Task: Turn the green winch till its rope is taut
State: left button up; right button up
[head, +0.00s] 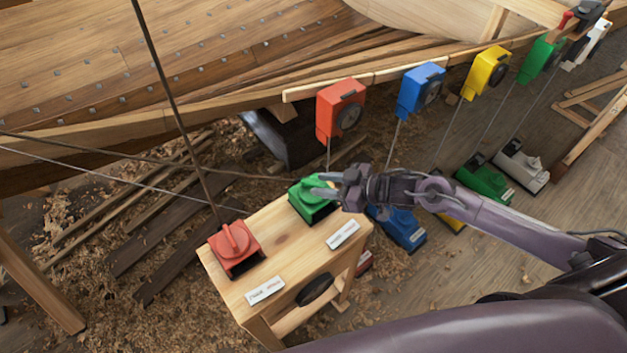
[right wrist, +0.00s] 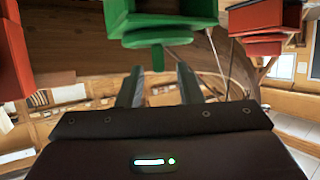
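The green winch (head: 311,204) sits at the back right corner of a wooden stand (head: 288,240). A brown rope (head: 130,158) runs from its left side toward the left edge with a slight downward curve. My right gripper (head: 322,187) reaches in from the right at the winch's top. In the right wrist view the green winch (right wrist: 157,15) shows upside down, its handle (right wrist: 157,58) pointing between my two spread fingers. Gaps show on both sides of the handle, so the fingers do not grip it. My left gripper is not in view.
A red winch (head: 236,248) stands on the same stand to the left, its dark rope rising steeply. Two white labels lie at the stand's front. A blue winch (head: 405,228) and others sit low behind my right arm. Coloured boxes hang along the hull's edge.

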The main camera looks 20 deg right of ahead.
aim_at(316, 184)
jog(key=x, duration=0.3)
jog(key=shift+w+a+f, duration=0.1)
jog(key=shift+w+a, duration=0.15)
jog(key=shift+s, duration=0.1)
jog(key=shift+c, duration=0.3)
grip_shut()
